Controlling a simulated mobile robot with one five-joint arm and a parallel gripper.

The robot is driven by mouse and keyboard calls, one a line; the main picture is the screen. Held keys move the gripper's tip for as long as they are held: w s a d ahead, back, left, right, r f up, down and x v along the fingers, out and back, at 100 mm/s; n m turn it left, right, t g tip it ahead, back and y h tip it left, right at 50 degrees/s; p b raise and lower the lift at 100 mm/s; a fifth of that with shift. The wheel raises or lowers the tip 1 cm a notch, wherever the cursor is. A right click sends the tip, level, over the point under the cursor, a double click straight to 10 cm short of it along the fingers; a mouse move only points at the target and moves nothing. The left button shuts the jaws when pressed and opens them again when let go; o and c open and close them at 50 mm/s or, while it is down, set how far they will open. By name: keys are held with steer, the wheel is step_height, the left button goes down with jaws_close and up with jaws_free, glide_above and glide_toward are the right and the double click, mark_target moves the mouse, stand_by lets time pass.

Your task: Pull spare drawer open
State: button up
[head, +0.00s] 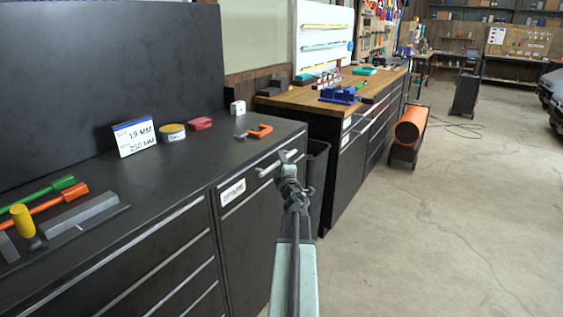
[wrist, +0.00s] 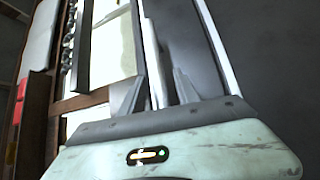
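The spare drawer (head: 246,185) is the top drawer at the right end of the dark cabinet, with a white label (head: 232,192) whose text is too small to read surely. It looks shut. A light pull strip (head: 240,174) runs along its top edge. My gripper (head: 277,164) is in front of the drawer's right part, jaws apart. In the wrist view, the two fingers of my gripper (wrist: 155,90) stand apart with a light strip (wrist: 152,50) showing between them. I cannot tell whether the fingers touch it.
The cabinet top (head: 190,165) holds a sign (head: 134,137), a yellow tin (head: 172,132), an orange clamp (head: 258,132) and tools at left. A dark bin (head: 317,180) and a wooden-topped bench (head: 310,97) stand beyond. An orange heater (head: 410,126) stands farther back.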

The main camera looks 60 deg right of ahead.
jaws_close()
stand_by(1.4)
